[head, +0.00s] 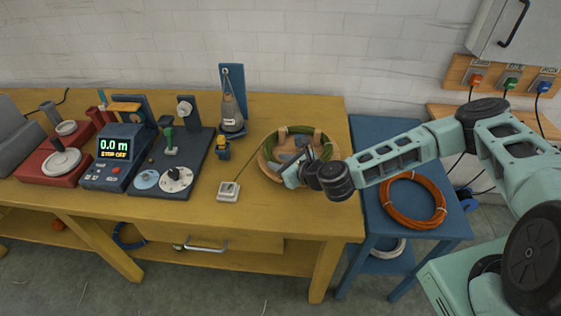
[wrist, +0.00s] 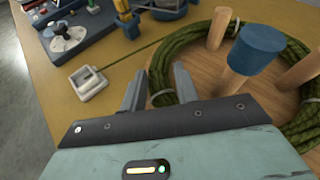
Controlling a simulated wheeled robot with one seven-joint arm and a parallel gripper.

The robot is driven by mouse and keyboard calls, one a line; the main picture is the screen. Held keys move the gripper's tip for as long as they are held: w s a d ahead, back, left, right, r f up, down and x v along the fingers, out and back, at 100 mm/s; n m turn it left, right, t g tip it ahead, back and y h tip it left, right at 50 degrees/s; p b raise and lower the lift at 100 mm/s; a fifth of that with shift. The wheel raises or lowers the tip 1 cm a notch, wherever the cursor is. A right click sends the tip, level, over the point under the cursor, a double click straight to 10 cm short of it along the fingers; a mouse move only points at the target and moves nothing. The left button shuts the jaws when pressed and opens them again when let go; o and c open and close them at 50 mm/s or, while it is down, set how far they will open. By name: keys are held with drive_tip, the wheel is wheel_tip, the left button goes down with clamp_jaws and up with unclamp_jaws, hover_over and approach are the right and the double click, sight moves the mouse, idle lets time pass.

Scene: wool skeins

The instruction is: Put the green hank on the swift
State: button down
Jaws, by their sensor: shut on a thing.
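The green hank (head: 290,130) lies in a ring around the upright pegs of the round wooden swift (head: 263,163), near the bench's right end. In the wrist view the hank (wrist: 187,46) curves around the wooden pegs and the blue-capped middle post. My gripper (head: 292,177) is low at the front of the swift. In the wrist view its fingers (wrist: 157,82) stand a little apart, with the near left part of the hank between them. A pale tie ring shows on the hank there. The gripper body hides the nearest part of the hank.
A green strand runs from the hank side to a white square guide (head: 229,191). A meter (head: 115,150) and winding gear stand to the left. An orange coil (head: 412,201) lies on the blue side table (head: 375,140).

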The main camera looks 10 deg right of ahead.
drive_tip(key=c, duration=1)
unclamp_jaws()
drive_tip(key=shift+f, duration=0.1)
drive_tip(key=shift+c, duration=0.2)
drive_tip(key=b+v, duration=0.2)
drive_tip(key=v, duration=1)
drive_tip(key=s+a+n+g, duration=0.6)
drive_tip(key=s+n+g, duration=0.5)
drive_tip(key=n, duration=1)
drive_tip(key=s+r+n+h, duration=0.3)
drive_tip(key=s+r+n, duration=0.3)
drive_tip(key=r, duration=0.3)
drive_tip(key=s+d+r+n+h, duration=0.1)
drive_tip(key=s+r+n+h, duration=0.2)
drive_tip(key=s+r+n, duration=0.4)
wheel_tip(320, 180, up, 3)
drive_tip(key=shift+s+d+f+n+g, duration=0.2)
drive_tip(key=shift+s+n+g, duration=0.1)
drive_tip(key=shift+n, duration=0.9)
